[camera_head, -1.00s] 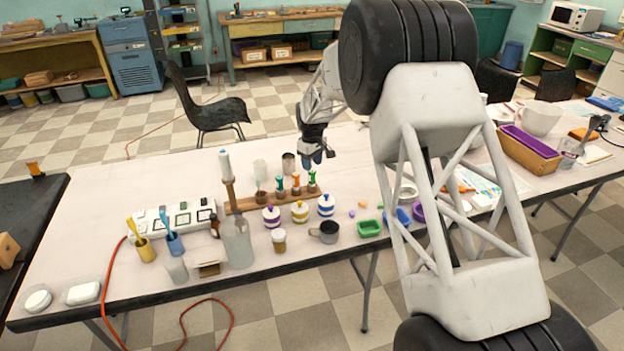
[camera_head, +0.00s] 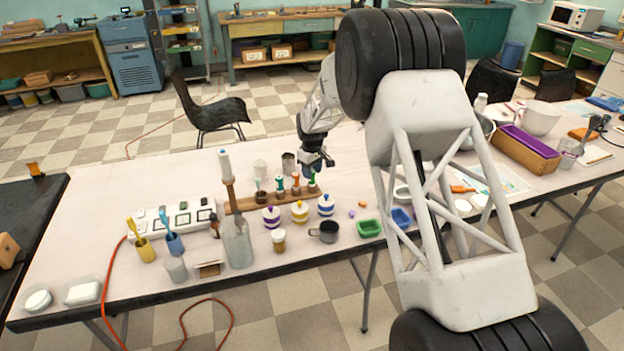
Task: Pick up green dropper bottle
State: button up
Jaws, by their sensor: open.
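A wooden rack (camera_head: 244,204) on the white table holds several small brown dropper bottles. A dropper bottle with a green top (camera_head: 312,180) stands at the rack's right end. Another with a green top (camera_head: 280,184) stands further left, and one with an orange top (camera_head: 295,183) is between them. My gripper (camera_head: 318,166) is dark and points down, just above and slightly right of the right-end green top in the picture. It is open and appears to hold nothing. I cannot tell whether it touches the bottle; the gap between its fingers is too small to see clearly.
The table's back left is clear.

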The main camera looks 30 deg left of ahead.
aim_at(312, 181)
jog(key=shift+f, duration=2.1)
jog(key=c, duration=0.3)
